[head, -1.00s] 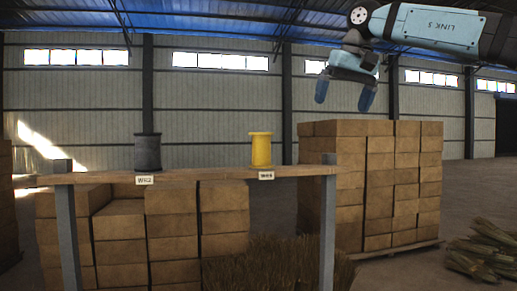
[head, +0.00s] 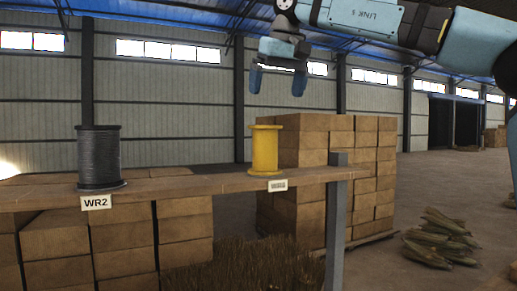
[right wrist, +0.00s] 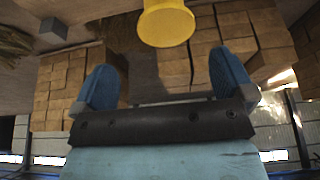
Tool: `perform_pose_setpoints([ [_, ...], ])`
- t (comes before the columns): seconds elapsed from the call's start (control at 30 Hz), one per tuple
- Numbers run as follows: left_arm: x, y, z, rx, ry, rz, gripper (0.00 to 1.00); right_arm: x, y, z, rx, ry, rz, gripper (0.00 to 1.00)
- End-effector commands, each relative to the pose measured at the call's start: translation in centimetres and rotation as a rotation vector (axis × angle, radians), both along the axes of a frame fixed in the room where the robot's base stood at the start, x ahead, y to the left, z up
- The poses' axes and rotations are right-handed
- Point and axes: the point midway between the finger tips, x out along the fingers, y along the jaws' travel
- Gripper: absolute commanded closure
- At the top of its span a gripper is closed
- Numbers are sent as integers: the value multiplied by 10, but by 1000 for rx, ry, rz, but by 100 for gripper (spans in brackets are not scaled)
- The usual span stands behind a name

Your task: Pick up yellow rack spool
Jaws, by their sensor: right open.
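The yellow spool (head: 265,150) stands upright on the wooden shelf (head: 220,183), near its right end, behind a small white label. My right gripper (head: 277,86) is open and empty above the spool, with its blue fingers pointing down and a clear gap to the spool's top. In the right wrist view the yellow spool (right wrist: 166,22) shows at the top edge, beyond the two open fingers (right wrist: 166,82) and not between them. My left gripper is not in view.
A dark grey spool (head: 99,158) stands on the shelf's left part, behind a label reading WR2 (head: 97,202). Stacked brown blocks (head: 350,165) stand behind and below the shelf. A metal post (head: 336,225) holds the shelf's right end. Bundles of stalks (head: 440,240) lie on the floor at right.

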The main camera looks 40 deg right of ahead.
Motion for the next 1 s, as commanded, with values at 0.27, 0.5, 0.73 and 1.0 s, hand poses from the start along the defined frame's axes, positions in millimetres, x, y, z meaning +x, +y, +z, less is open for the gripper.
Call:
perform_pose_setpoints([
  [0.27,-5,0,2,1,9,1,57,20,-6,-48,0,4,1,0],
  [0.5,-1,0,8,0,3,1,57,28,-7,-63,0,4,0,0],
  [0.73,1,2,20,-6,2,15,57,46,-7,-92,1,4,-1,0],
  [1.0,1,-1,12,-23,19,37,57,50,-9,-105,1,2,-1,0],
])
